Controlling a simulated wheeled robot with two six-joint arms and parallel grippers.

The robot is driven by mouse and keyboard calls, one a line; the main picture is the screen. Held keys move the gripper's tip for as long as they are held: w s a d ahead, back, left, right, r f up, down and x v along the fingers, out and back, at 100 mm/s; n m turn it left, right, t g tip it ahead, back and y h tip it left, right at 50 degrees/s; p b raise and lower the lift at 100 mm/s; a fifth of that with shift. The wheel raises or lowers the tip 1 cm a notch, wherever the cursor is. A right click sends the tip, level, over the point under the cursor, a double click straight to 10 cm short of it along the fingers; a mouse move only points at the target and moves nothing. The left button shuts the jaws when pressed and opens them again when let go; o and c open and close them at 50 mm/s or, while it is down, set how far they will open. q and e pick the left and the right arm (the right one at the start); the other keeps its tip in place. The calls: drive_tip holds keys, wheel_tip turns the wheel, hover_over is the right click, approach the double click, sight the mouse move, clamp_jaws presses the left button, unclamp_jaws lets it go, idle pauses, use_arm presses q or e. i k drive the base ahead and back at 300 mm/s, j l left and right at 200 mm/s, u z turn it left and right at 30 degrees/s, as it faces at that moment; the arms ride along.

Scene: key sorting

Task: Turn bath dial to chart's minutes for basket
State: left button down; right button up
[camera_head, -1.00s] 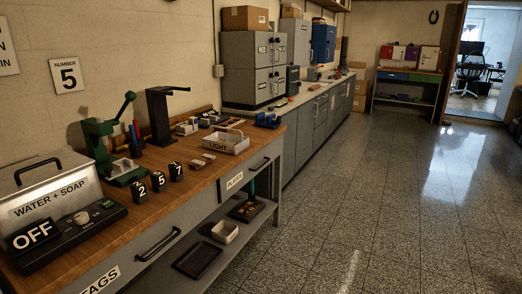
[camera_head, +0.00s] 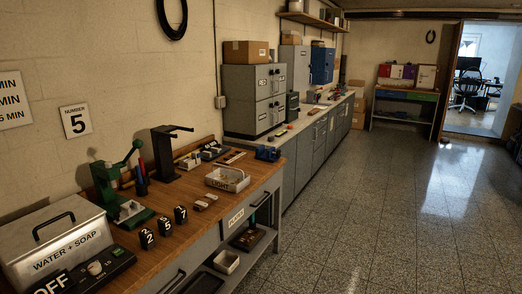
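The bath (camera_head: 60,248), a grey metal box labelled "WATER + SOAP" with a black handle on its lid, stands at the left end of the wooden bench. On its black front panel (camera_head: 122,256) are a pale dial (camera_head: 95,268) and an "OFF" sign (camera_head: 51,283), cut by the bottom edge. The wall chart (camera_head: 12,101) is cut by the left edge; only line ends with "MIN" show, the lowest reading "5 MIN" or similar. Neither gripper is in view.
Black number blocks 2, 5 and 7 (camera_head: 165,226) stand near the bench front (camera_head: 195,230). A green press (camera_head: 120,190) and a black stand (camera_head: 165,155) are behind them. A "NUMBER 5" sign (camera_head: 76,121) hangs on the wall. The floor at right (camera_head: 390,220) is clear.

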sight(94, 269)
drive_tip(key=u, duration=1.35)
